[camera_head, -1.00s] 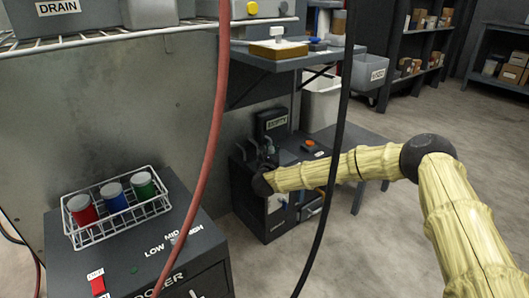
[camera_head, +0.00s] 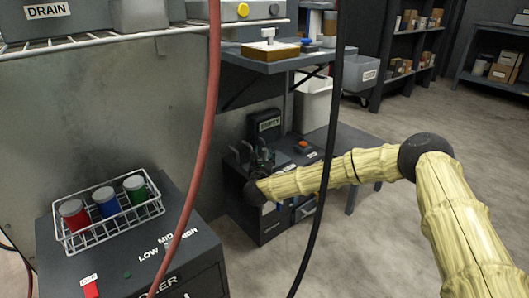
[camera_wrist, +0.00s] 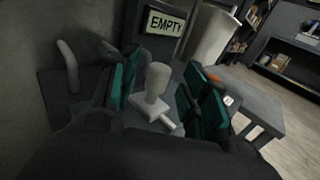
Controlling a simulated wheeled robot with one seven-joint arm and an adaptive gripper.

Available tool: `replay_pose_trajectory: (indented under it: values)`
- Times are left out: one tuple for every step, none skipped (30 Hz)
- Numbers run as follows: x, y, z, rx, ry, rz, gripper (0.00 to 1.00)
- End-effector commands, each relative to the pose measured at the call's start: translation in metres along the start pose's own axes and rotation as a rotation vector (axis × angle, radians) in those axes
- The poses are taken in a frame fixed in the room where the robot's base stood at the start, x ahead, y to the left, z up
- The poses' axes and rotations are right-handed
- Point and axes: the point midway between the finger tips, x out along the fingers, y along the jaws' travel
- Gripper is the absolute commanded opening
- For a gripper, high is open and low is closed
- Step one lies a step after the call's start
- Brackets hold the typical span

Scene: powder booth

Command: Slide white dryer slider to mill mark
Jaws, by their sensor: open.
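A white knob (camera_wrist: 157,84) on a flat white base stands upright in the wrist view, apparently the white slider. My gripper (camera_wrist: 160,98) is open, with one green-padded finger on each side of the knob. I see gaps between the knob and the pads. In the head view my gripper (camera_head: 252,158) is over the dark unit (camera_head: 270,229) below the EMPTY sign (camera_head: 270,125). The arm and gripper hide the knob there. I cannot make out a mill mark in either view.
A pale upright handle (camera_wrist: 68,66) stands left of my gripper in the wrist view. A red hose (camera_head: 208,120) and a black cable (camera_head: 330,150) hang in front in the head view. A wire basket (camera_head: 150,210) holds red, blue and green jars at left.

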Motion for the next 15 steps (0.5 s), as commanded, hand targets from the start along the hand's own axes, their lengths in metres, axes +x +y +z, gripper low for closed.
replay_pose_trajectory:
  values:
    - [-0.01,0.0,0.0,0.0,0.001,0.001,0.46]
    - [-0.015,0.0,-0.001,0.0,0.002,0.001,0.46]
    - [-0.023,-0.001,0.0,0.001,0.002,0.001,0.46]
    - [-0.029,-0.001,0.0,0.001,0.001,0.001,0.46]
    - [-0.034,0.0,0.0,0.001,0.002,0.001,0.46]
    - [-0.041,0.0,0.0,0.001,0.001,0.001,0.46]
    - [-0.046,0.0,-0.001,0.001,0.002,0.001,0.46]
    - [-0.052,0.0,-0.001,0.001,0.002,0.002,0.46]
    - [-0.057,-0.001,0.0,0.001,0.001,0.0,0.46]
    - [-0.062,0.0,-0.001,0.001,0.001,0.001,0.46]
    - [-0.066,0.0,-0.001,0.001,0.001,0.001,0.46]
    - [-0.07,-0.001,-0.001,0.001,0.0,0.0,0.46]
    - [-0.073,-0.001,-0.001,0.001,0.001,0.0,0.46]
    - [-0.076,-0.001,-0.001,0.001,0.001,0.0,0.46]
    - [-0.079,-0.001,-0.001,0.001,0.0,0.0,0.46]
